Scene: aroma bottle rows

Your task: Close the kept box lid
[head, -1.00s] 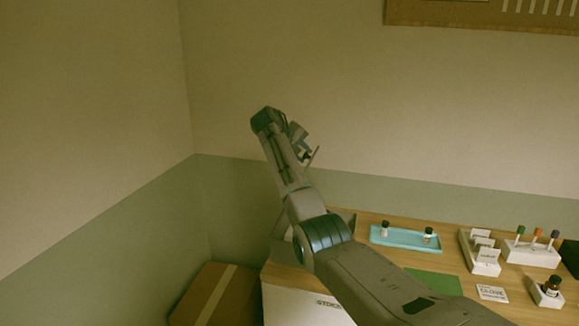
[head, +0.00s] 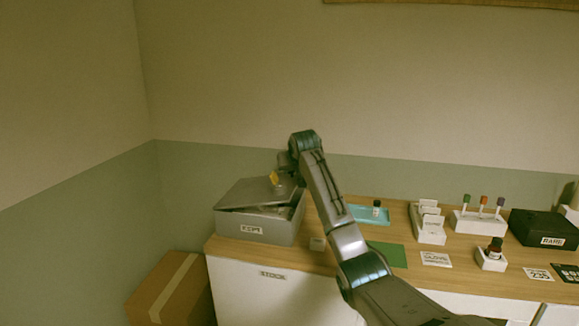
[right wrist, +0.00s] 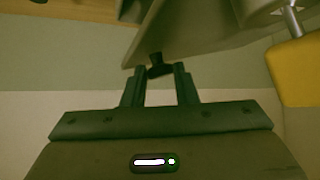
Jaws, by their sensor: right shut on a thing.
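The grey kept box (head: 262,228), with a "KEPT" label on its front, stands at the left end of the wooden desk. Its grey lid (head: 248,191) is low over the box but tilted, with a dark gap under its front edge. My right gripper (head: 287,163) is at the lid's right side, its fingertips mostly hidden in the head view. In the right wrist view its fingers (right wrist: 160,72) are shut on a small dark knob (right wrist: 157,59) at the edge of a pale panel, which looks like the lid (right wrist: 215,28). My left gripper is not in view.
A small yellow piece (head: 274,177) shows by the lid; what it belongs to is unclear. A teal tray (head: 362,214) with a bottle, a green mat (head: 388,254) and a white card holder (head: 431,228) lie to the right. A cardboard box (head: 170,287) stands on the floor at left.

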